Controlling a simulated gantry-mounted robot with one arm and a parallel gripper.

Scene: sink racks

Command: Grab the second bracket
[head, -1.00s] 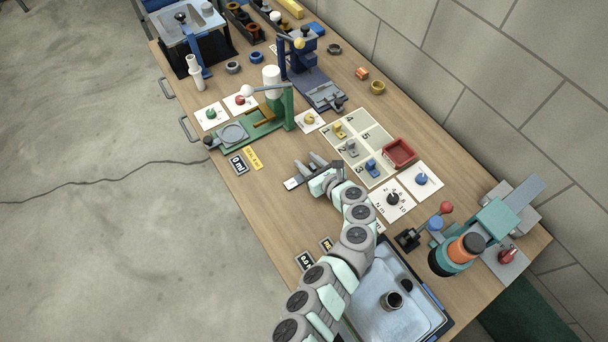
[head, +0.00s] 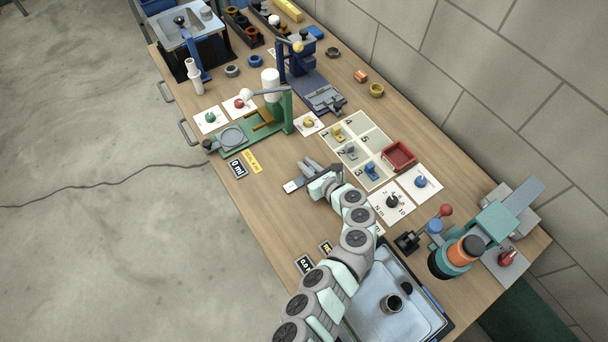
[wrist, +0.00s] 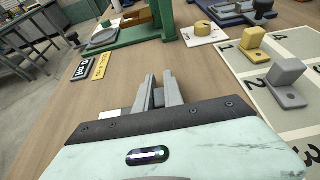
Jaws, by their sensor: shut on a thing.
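A yellow bracket (head: 338,133) stands on space 1 of the white numbered mat (head: 374,137). A grey bracket (head: 351,152) stands on space 2 and a blue bracket (head: 371,171) on space 3. In the wrist view the yellow bracket (wrist: 254,42) and the grey bracket (wrist: 287,82) are at the right; the blue one is out of that view. My gripper (head: 308,160) is above the bare wood left of the mat, apart from all three brackets. In the wrist view its grey fingers (wrist: 160,80) are close together; whatever is between them cannot be made out.
A red bin (head: 399,155) stands at the mat's right edge. A green stand (head: 289,112) and a card with a yellow knob (head: 308,122) are beyond my gripper. Dial cards (head: 392,203) lie nearer, before a sink tray (head: 362,322). Bare wood surrounds my gripper.

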